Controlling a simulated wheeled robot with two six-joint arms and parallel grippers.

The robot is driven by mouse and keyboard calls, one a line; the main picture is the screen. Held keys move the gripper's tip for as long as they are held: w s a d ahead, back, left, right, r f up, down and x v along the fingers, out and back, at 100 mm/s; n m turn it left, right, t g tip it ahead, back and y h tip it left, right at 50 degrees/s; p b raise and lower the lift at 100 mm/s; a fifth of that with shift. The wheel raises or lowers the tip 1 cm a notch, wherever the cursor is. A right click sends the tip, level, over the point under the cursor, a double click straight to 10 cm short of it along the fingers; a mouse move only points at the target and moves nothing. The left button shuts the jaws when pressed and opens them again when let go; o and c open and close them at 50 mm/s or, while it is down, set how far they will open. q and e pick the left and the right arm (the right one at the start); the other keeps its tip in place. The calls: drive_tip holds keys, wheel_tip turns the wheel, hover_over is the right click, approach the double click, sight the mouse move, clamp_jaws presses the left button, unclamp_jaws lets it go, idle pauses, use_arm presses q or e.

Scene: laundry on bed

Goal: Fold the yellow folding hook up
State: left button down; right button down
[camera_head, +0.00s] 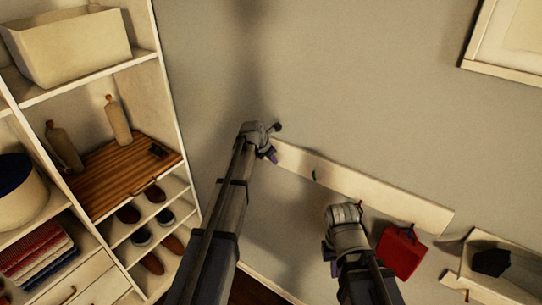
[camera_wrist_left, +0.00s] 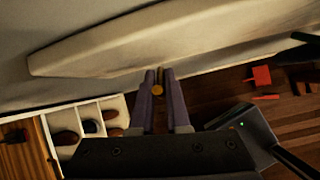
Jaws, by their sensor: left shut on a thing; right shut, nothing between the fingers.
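The yellow folding hook (camera_wrist_left: 157,89) shows as a small round yellow end between the purple fingers of my left gripper (camera_wrist_left: 158,80) in the left wrist view. These fingers are shut on it, just below the edge of the pale wall board (camera_wrist_left: 150,45). In the head view my left gripper (camera_head: 272,155) is at the left end of the board (camera_head: 370,187), and the hook is hidden there. My right gripper (camera_head: 346,214) is lower right, in front of the wall below the board. It is shut with nothing in it, and its fingertips are hard to make out.
A red item (camera_head: 400,252) hangs under the board near my right gripper. A small dark green hook (camera_head: 314,175) sits on the board between my grippers. A shelf unit (camera_head: 168,95) with shoes and towels stands at left. A box with dark contents (camera_head: 491,262) is at lower right.

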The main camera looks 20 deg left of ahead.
use_arm(q)
drive_tip(key=shift+w+d+g, duration=0.15)
drive_tip(key=shift+g, duration=0.15)
idle(0.4)
drive_tip(key=c, duration=0.9)
unclamp_jaws()
drive_tip(key=shift+c, duration=0.2)
drive_tip(key=shift+r+p, duration=0.25)
drive_tip(key=shift+p, duration=0.2)
drive_tip(key=s+a, duration=0.1)
drive_tip(key=s, duration=0.3)
drive_tip(key=s+a+r+p, duration=0.1)
drive_tip(key=s+a, duration=0.1)
drive_tip(key=s, duration=0.2)
drive_tip(key=s+a+r+p, duration=0.1)
drive_tip(key=s, duration=0.3)
drive_tip(key=shift+s+a+r, duration=0.1)
drive_tip(key=shift+s+a, duration=0.2)
